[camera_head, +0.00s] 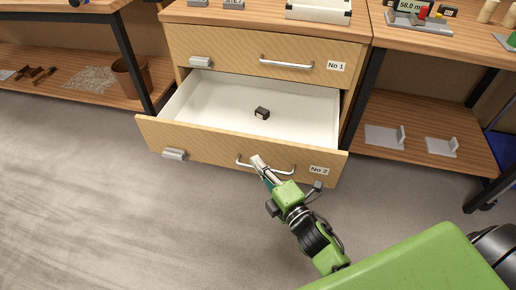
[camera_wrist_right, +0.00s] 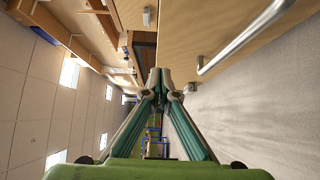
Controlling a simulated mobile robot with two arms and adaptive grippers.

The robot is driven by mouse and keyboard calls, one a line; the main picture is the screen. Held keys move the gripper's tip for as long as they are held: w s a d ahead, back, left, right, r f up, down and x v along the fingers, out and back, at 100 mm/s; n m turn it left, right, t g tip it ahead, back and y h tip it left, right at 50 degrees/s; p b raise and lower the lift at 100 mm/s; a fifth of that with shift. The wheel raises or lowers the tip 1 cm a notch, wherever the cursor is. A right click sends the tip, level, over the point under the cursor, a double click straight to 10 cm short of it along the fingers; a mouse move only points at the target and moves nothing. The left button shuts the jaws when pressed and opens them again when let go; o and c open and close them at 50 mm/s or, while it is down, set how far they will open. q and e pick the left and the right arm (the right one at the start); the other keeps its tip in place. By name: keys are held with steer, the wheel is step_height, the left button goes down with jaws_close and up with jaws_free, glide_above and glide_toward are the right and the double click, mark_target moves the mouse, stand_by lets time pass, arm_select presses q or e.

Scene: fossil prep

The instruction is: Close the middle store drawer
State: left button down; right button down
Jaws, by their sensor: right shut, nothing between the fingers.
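The store drawer labelled No 2 (camera_head: 205,143) is pulled out, showing its white inside. A small dark brown piece (camera_head: 262,113) lies in it. The drawer's bar handle (camera_head: 282,171) is on the front, and the handle also shows in the right wrist view (camera_wrist_right: 245,40). My right gripper (camera_head: 257,161) is shut and empty, its fingertips in front of the drawer front near the left end of the handle. In the right wrist view the shut fingertips (camera_wrist_right: 158,80) are beside the handle, not around it; contact with the front is unclear. My left gripper is not in view.
The drawer No 1 (camera_head: 235,57) above is shut. Benches with low shelves stand on both sides; a brown pot (camera_head: 132,78) is on the left shelf, grey brackets (camera_head: 384,136) on the right one. The grey floor (camera_head: 90,190) at front left is clear.

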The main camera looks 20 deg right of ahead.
mark_target(251, 140)
steer(key=w, duration=0.2)
steer(key=w+d, duration=0.1)
steer(key=w, duration=0.2)
steer(key=shift+d, duration=0.2)
steer(key=shift+w+d, duration=0.25)
